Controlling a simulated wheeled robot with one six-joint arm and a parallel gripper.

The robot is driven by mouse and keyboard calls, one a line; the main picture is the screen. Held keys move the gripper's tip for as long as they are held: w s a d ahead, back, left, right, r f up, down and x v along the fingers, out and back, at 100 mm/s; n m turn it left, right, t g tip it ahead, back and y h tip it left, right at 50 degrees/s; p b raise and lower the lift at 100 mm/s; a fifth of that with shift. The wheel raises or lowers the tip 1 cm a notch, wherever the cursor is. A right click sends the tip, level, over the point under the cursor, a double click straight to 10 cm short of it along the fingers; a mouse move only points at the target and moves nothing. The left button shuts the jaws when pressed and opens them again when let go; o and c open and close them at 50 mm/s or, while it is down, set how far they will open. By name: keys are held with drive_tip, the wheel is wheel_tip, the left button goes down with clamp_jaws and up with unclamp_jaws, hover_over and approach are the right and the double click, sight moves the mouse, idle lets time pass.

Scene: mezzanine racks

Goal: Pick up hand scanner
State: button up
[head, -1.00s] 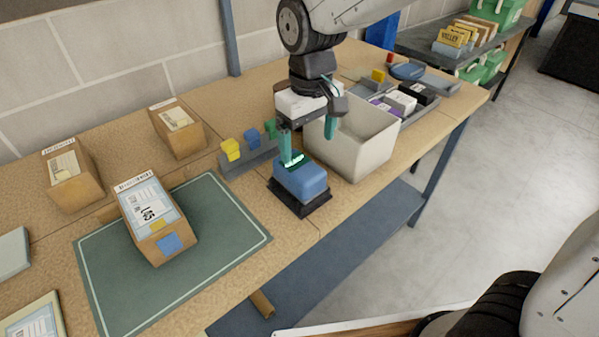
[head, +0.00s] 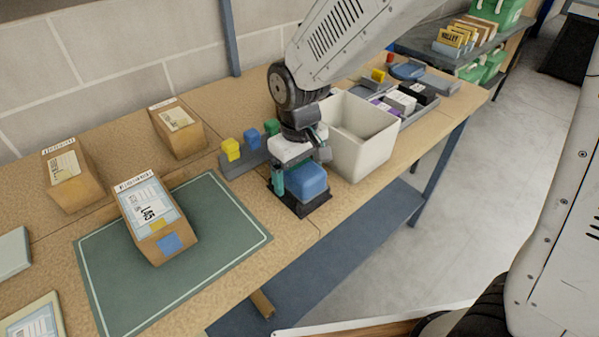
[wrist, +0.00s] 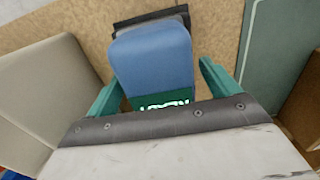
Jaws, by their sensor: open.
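The hand scanner (head: 308,183) looks like a blue block with a dark green lit display. It stands in a black cradle (head: 305,208) near the table's front edge. In the wrist view the scanner (wrist: 153,52) lies between my teal fingers. My gripper (head: 299,176) is open and low over the scanner, one finger on each side; it also shows in the wrist view (wrist: 160,90). A small gap shows beside the right finger in the wrist view; contact on the left side is unclear. In the head view the far finger is mostly hidden.
A white bin (head: 362,148) stands close on the right of my gripper. A grey rack (head: 246,160) with yellow, blue and green pieces is just left. A green mat (head: 215,235) with a labelled carton (head: 152,220) lies further left.

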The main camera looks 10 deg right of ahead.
drive_tip(key=shift+f, duration=0.25)
idle(0.4)
drive_tip(key=c, duration=1.2)
